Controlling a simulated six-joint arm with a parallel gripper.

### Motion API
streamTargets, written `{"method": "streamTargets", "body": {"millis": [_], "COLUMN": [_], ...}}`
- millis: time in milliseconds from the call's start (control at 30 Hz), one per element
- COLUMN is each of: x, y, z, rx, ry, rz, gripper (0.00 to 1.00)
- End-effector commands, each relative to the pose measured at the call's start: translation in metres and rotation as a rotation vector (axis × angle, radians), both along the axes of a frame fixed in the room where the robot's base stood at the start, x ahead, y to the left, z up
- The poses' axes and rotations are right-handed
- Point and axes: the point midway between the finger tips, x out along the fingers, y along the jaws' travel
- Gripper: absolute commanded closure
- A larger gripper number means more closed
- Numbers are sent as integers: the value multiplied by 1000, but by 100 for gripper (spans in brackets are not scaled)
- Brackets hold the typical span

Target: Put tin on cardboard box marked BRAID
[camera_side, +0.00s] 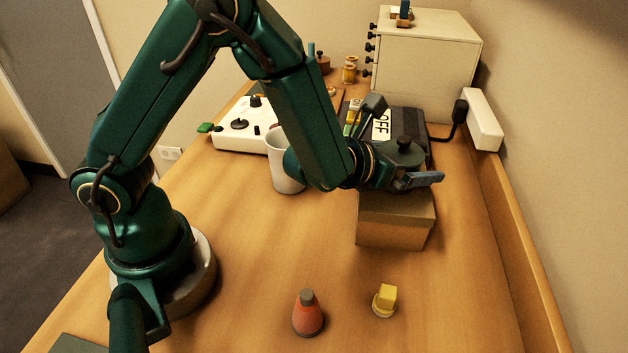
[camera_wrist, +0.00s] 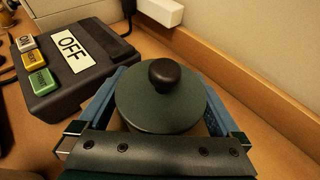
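The tin, with a round dark green lid and a black knob, (camera_side: 404,152) appears upright over the top of the brown cardboard box (camera_side: 392,232). The wrist view shows the tin's lid (camera_wrist: 150,108) large between two blue fingers. My gripper (camera_side: 420,180) is at the tin, low beside it, just above the box top. The fingers of my gripper (camera_wrist: 165,100) lie one on each side of the tin, very close to it. I cannot tell whether they press on it. The tin's lower body and its contact with the box are hidden. No BRAID marking is readable.
A black case marked OFF (camera_wrist: 70,60) with coloured buttons is behind the box. A white cup (camera_side: 284,172) stands close under my forearm. A red cone-shaped bottle (camera_side: 308,318) and a yellow-topped piece (camera_side: 384,300) stand in front. A wooden ledge (camera_side: 520,270) borders the right side.

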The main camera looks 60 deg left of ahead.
Motion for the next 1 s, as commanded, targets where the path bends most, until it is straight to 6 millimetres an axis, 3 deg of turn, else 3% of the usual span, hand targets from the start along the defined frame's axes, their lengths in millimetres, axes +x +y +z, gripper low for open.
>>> {"method": "streamTargets", "body": {"millis": [67,533,1000], "x": [-1,-61,-70], "y": [0,-1,0], "z": [4,28,31], "rx": [-2,-1,-1], "ry": [-2,-2,0], "rz": [0,-3,0], "gripper": [0,0,0]}}
